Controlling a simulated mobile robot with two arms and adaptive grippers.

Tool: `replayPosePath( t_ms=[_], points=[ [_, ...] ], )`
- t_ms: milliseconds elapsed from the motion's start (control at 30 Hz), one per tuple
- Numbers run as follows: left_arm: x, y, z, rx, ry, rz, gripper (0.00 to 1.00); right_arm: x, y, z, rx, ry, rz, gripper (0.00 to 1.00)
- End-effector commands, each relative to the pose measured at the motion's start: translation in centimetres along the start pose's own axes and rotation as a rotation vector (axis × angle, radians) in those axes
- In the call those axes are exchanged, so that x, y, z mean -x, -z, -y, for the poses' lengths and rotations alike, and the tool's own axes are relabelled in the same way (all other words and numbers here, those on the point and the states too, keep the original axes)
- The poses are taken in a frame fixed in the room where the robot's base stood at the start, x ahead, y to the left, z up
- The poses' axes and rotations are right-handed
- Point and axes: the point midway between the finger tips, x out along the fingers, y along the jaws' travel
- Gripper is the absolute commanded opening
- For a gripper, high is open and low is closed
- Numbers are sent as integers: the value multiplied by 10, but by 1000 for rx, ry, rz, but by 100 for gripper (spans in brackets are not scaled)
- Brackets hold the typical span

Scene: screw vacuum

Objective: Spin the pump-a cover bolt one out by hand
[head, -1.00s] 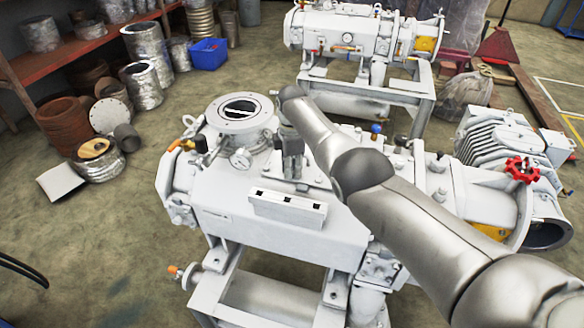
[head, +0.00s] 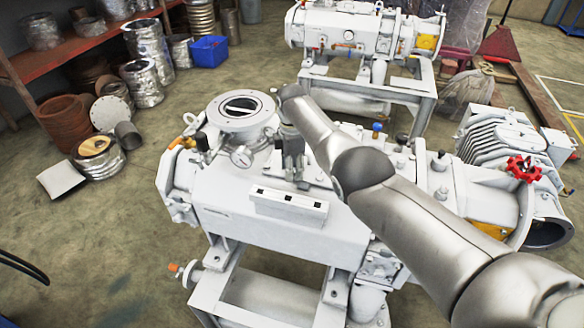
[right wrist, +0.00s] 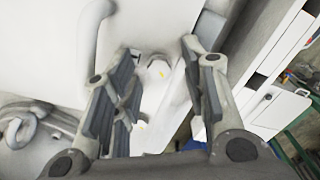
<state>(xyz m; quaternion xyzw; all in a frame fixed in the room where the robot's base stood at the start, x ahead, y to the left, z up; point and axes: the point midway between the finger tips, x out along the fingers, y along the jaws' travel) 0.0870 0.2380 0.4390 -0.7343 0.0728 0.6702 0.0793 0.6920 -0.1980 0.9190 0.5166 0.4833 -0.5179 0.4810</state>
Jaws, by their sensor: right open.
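The nearer pump (head: 270,220) is a white machine on a frame in the middle of the head view. My right gripper (head: 294,178) points down over its top cover, just right of the round flange. In the right wrist view the gripper (right wrist: 158,55) is open, with its two fingers apart and nothing clasped. A small pale bolt head (right wrist: 157,70) shows between the fingertips on a white surface. I cannot tell how far the tips are from that surface. The bolt is hidden behind the gripper in the head view. My left gripper is not in view.
A red handwheel (head: 524,169) is at the right. A second pump (head: 345,30) stands behind.

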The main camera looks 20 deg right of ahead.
Motion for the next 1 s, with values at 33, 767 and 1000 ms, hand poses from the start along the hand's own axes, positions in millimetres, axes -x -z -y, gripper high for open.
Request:
replayPosePath(
  t_ms=[33,767,1000],
  points=[
    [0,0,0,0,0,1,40,2,0,-1,0,-2,0,40],
    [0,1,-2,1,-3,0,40,113,1,0,1,2,0,40],
    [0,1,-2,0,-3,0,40,119,1,0,1,2,0,40]
  ],
)
